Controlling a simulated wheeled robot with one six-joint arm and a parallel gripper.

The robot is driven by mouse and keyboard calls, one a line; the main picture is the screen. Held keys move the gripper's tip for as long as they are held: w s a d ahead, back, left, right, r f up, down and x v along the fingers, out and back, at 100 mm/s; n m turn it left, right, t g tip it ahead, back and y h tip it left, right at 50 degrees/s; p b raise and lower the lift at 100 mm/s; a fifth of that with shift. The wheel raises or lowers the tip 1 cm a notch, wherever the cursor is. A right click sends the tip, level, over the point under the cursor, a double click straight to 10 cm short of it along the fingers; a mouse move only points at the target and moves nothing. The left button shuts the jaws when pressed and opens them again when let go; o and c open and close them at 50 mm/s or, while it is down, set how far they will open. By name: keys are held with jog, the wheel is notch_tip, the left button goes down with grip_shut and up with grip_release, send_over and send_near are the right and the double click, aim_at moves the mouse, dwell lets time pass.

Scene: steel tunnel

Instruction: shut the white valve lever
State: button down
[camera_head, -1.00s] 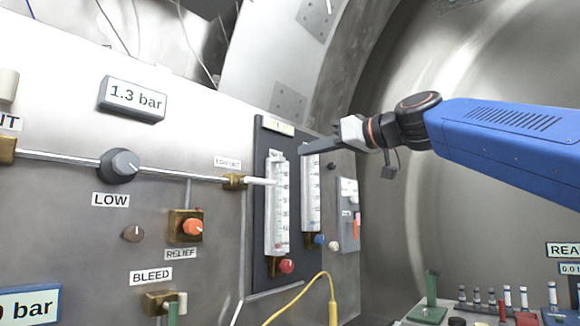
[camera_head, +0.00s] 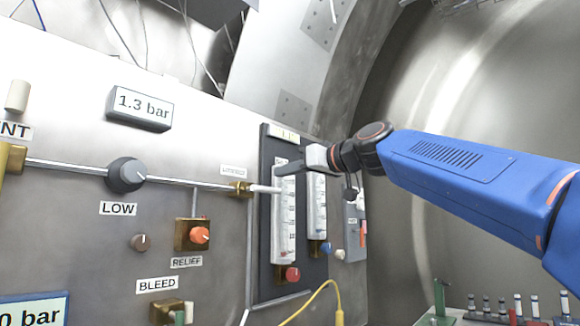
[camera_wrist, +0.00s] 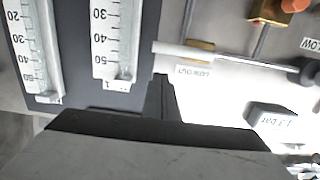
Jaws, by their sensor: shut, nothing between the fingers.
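The white valve lever (camera_head: 264,189) sticks out from a brass valve body (camera_head: 240,189) with a small label above it, at the end of the metal pipe. It lies nearly in line with the pipe and points right to the flow tube. In the wrist view the lever (camera_wrist: 180,50) lies just beyond my fingertips, its free end to the left. My gripper (camera_head: 279,170) is shut and empty, its tip just above the lever's free end in the head view. A gap shows between fingertips (camera_wrist: 160,78) and lever in the wrist view; the depth between them is unclear.
Two flow tubes (camera_head: 283,225) on a dark plate stand right by the lever. The LOW knob (camera_head: 126,174), the 1.3 bar display (camera_head: 141,107) and the RELIEF valve (camera_head: 193,235) are on the panel to the left. A yellow cable (camera_head: 318,291) hangs below.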

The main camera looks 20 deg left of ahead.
aim_at(278, 190)
jog(key=shift+w+a+f, duration=0.1)
jog(key=shift+a+f, duration=0.05)
jog(key=shift+f, duration=0.5)
jog(key=shift+a+f, duration=0.1)
jog(key=shift+f, duration=0.5)
jog(key=shift+f, duration=0.1)
jog(key=f+m, duration=0.2)
jog(key=m, duration=0.1)
jog(key=shift+w+d, duration=0.15)
jog(key=shift+w, duration=0.05)
jog(key=s+a+f+m, duration=0.2)
jog(key=s+f+m, duration=0.2)
jog(key=m, duration=0.9)
notch_tip(278, 190, down, 3)
jog(key=shift+s+r+m+y, duration=0.1)
jog(key=shift+s+m+y, duration=0.1)
jog(key=shift+m+y, duration=0.15)
jog(key=shift+s, duration=0.1)
